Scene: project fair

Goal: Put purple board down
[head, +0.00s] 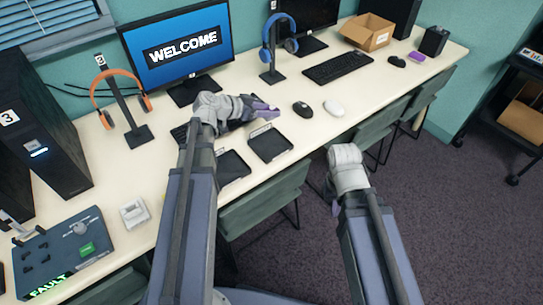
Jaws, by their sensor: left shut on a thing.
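My left gripper (256,107) reaches over the table from the left and is shut on a small purple board (266,113). The board is partly hidden by the fingers, and I cannot tell whether it touches anything below. Two shallow black trays lie just in front of it, a right one (270,144) and a left one (232,168); both look empty. My right wrist (346,158) is off the table's front edge, and its fingers are hidden from view.
A control box (62,255) stands at near left. Green chairs (265,200) line the front edge.

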